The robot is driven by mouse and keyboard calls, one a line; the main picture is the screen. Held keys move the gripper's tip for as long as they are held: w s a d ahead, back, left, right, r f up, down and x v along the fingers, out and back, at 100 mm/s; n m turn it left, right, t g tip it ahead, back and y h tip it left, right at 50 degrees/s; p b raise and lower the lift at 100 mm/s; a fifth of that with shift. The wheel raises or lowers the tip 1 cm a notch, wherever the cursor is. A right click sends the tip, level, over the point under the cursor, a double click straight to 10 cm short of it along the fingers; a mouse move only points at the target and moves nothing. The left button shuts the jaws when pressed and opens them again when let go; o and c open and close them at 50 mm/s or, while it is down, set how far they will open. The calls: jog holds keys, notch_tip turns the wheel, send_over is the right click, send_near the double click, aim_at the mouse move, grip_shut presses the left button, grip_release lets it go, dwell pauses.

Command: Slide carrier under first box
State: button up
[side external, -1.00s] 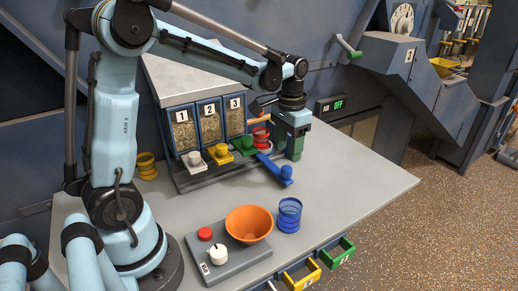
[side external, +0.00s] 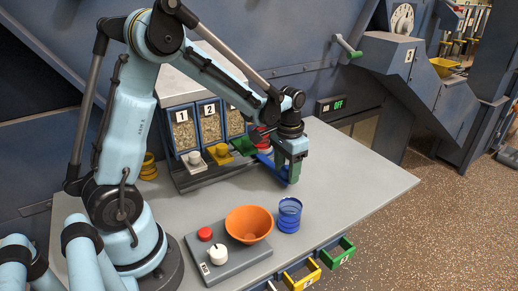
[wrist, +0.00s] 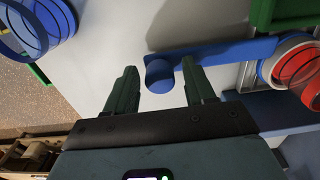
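The blue carrier (side external: 266,161) is a flat bar with a round blue knob (wrist: 159,76) at its outer end. A red ringed cup (wrist: 292,68) sits at its inner end, and part of it shows in the side view (side external: 257,137). My gripper (wrist: 160,76) is open, with one green finger on each side of the knob. Gaps show between knob and fingers. The first box (side external: 181,130), marked 1, stands at the left of a row holding grain. Box 2 (side external: 209,125) is beside it, and box 3 (side external: 235,122) is partly hidden by my arm.
White (side external: 194,157) and yellow (side external: 221,150) knobs stand before the boxes. An orange bowl (side external: 249,224), a blue ringed cup (side external: 289,216) and a panel with a red button (side external: 205,234) are nearer the front. The table's right side is clear. A yellow ringed cup (side external: 148,167) is at left.

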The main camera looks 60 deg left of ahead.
jog(key=c, duration=0.7)
jog(key=shift+s, duration=12.25)
jog(key=o, duration=0.8)
notch_tip(320, 180, up, 12)
jog(key=shift+w, duration=0.1)
